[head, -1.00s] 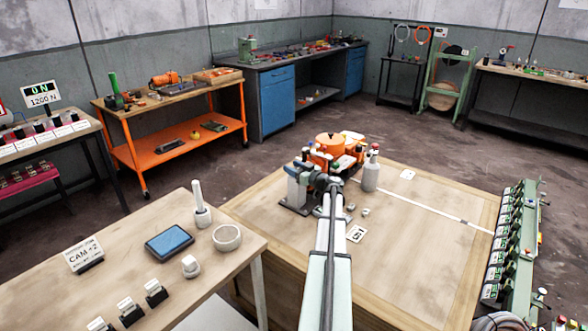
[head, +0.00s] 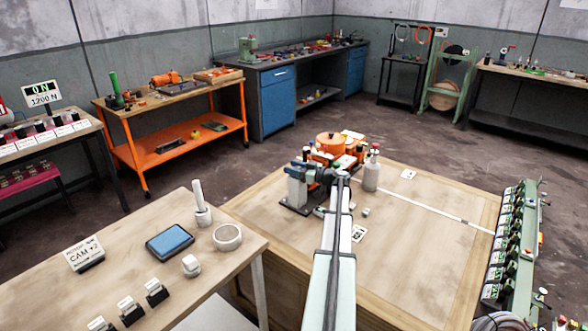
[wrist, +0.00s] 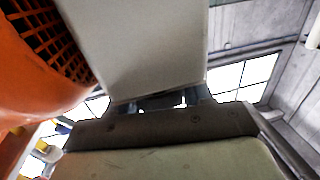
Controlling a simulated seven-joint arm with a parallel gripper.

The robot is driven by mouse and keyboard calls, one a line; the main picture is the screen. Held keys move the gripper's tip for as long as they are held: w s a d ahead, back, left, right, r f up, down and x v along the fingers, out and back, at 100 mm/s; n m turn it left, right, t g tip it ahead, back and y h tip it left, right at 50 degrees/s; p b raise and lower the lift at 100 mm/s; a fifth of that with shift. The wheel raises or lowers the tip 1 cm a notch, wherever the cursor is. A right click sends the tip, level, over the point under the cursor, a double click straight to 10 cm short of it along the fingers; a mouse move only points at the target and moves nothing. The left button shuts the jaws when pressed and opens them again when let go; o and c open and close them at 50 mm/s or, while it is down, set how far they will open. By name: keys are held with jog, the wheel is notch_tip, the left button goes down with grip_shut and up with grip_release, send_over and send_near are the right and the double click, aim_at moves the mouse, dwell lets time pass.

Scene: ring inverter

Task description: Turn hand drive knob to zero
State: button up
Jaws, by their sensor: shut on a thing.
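The orange machine (head: 331,142) stands on the wooden table in the head view, with small coloured parts around it. My gripper (head: 312,174) is at the end of my arm, low beside a grey upright block (head: 297,190) on a dark base plate. It is shut on a small part there. My arm hides most of that part, so I cannot make out the knob or its marking. In the wrist view a rounded orange body (wrist: 40,75) with a dark grille fills the left side, close by. A pale block covers the upper middle, and the fingertips are not clear.
The table's front right is clear. A green rack of switches (head: 510,240) lines its right edge.

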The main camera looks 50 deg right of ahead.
jog(key=o, duration=1)
jog(key=shift+c, duration=0.2)
jog(key=s+d, duration=0.2)
jog(key=s, duration=1.1)
jog(key=shift+s+d, duration=0.15)
jog(key=shift+s, duration=0.15)
